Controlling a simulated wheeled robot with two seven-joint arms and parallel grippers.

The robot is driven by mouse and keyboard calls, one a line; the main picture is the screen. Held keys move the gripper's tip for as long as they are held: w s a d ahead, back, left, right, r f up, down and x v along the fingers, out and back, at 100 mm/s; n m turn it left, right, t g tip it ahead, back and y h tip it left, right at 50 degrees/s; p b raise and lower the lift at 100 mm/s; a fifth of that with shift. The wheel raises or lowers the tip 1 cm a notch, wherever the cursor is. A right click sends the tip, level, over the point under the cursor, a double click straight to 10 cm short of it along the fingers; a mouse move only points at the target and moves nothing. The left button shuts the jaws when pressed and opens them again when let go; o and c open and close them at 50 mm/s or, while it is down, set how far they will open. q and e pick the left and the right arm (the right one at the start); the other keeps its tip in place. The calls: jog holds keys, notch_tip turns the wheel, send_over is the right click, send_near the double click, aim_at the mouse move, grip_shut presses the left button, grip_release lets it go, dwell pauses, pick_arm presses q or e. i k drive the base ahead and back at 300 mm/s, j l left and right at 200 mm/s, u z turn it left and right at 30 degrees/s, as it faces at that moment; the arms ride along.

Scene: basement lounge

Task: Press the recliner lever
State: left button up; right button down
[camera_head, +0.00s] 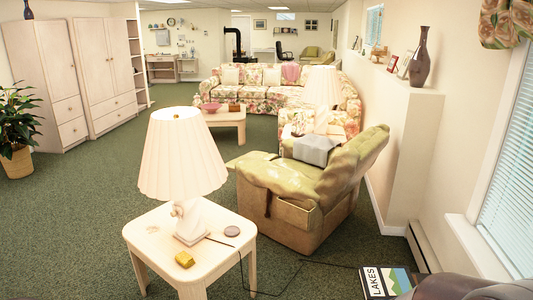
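The green recliner (300,215) stands right of centre, just beyond the near side table. Its back (358,160) leans toward the right wall. A small dark upright strip, perhaps the lever (268,204), shows on its near side; it is too small to be sure. A grey folded item (316,150) rests on the recliner. Neither of my grippers is in view.
A pale side table (165,265) with a white lamp (180,155) stands in front of the recliner. A dark cord runs over the floor, near a "LAKES" book (386,281). Green carpet (85,220) is open at left. A floral sofa (265,95) stands behind.

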aim_at(268, 201)
jog(key=i+l+z, duration=0.2)
jog(key=i, duration=0.65)
jog(key=i+l+z, duration=0.1)
jog(key=i+z, duration=0.15)
jog(key=i, duration=0.55)
jog(key=i+u, duration=0.4)
jog(key=i+l+u, duration=0.55)
jog(key=i+u, duration=0.2)
jog(key=i+l+u, duration=0.25)
jog(key=l+u, duration=0.15)
jog(key=i+l+u, duration=0.35)
jog(key=l, duration=0.25)
jog(key=i+l+u, duration=0.2)
jog(key=l, duration=0.15)
jog(key=k, duration=0.1)
